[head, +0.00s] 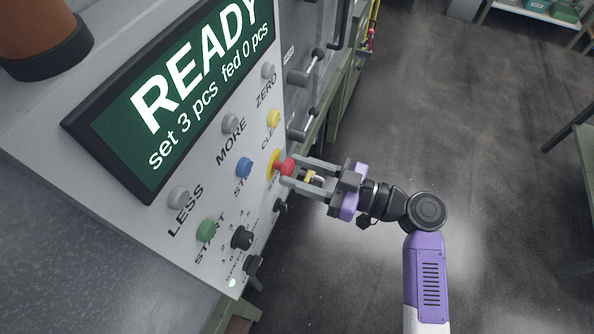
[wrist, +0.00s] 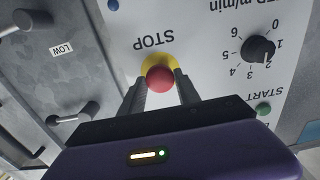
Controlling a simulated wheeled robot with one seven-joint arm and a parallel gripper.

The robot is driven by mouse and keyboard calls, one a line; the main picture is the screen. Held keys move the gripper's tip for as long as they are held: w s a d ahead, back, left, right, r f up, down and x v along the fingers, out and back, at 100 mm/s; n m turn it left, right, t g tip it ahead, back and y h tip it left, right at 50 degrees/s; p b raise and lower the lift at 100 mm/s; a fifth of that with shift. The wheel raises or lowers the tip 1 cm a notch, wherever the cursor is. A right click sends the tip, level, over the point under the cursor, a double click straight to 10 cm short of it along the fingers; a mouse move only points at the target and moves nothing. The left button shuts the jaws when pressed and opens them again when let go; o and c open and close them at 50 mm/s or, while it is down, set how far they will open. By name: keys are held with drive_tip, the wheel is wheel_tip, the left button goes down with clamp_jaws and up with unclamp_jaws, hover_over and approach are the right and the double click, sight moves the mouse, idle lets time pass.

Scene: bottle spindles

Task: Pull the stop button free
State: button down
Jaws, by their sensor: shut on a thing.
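The stop button is a red mushroom head (head: 285,167) on a yellow collar (head: 272,164), on the right part of the grey control panel (head: 130,230). In the wrist view the red button (wrist: 160,79) sits between the two fingers under the upside-down word STOP. My gripper (head: 291,171) reaches in from the right and is shut on the red button, with one finger on each side of it. It also shows in the wrist view (wrist: 161,86). The fingers hide part of the panel around the button.
A blue button (head: 244,167), a yellow button (head: 273,118), a green START button (head: 206,230) and a black speed knob (head: 242,237) are close by. Metal handles (head: 303,127) stick out beyond the panel. The floor (head: 450,120) at the right is clear.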

drive_tip(key=c, duration=0.9)
unclamp_jaws()
drive_tip(key=shift+s+d, duration=0.1)
drive_tip(key=shift+d, duration=0.05)
drive_tip(key=shift+o, duration=0.2)
drive_tip(key=shift+d, duration=0.1)
drive_tip(key=b+v, duration=0.2)
drive_tip(key=v, duration=0.5)
drive_tip(key=shift+s+d, duration=0.15)
drive_tip(key=shift+d, duration=0.15)
